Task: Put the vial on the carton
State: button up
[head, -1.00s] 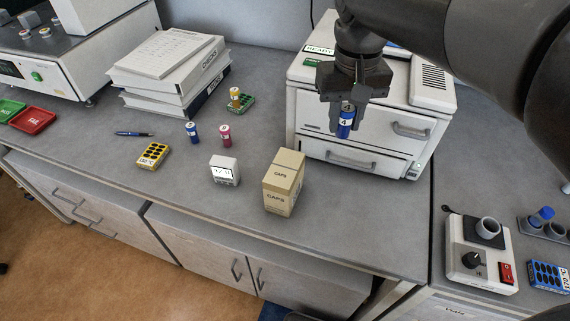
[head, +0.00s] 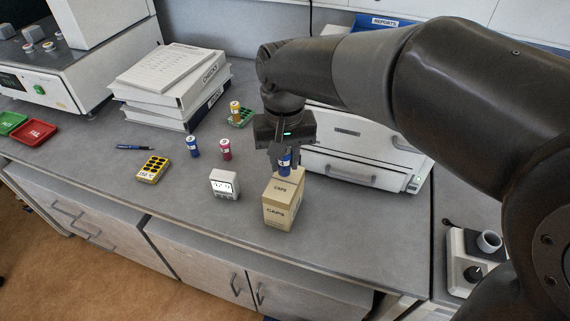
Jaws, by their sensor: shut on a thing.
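A blue vial (head: 285,164) with a white label is held upright in my gripper (head: 284,156), which is shut on it. The tan carton marked CAPS (head: 281,206) stands upright on the bench, below the vial. The vial appears over the back part of the carton's top. I cannot tell whether its base touches the carton or hangs just above it.
A small white display box (head: 224,184) stands left of the carton. Blue (head: 193,147) and red (head: 225,149) vials and a yellow rack (head: 152,168) stand farther left. A white drawer unit (head: 350,150) is behind on the right. Binders (head: 170,85) are stacked at the back.

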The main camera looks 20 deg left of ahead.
jog(key=shift+f, duration=1.2)
jog(key=shift+f, duration=0.15)
jog(key=o, duration=1)
notch_tip(320, 180, up, 12)
jog(key=shift+r, duration=0.2)
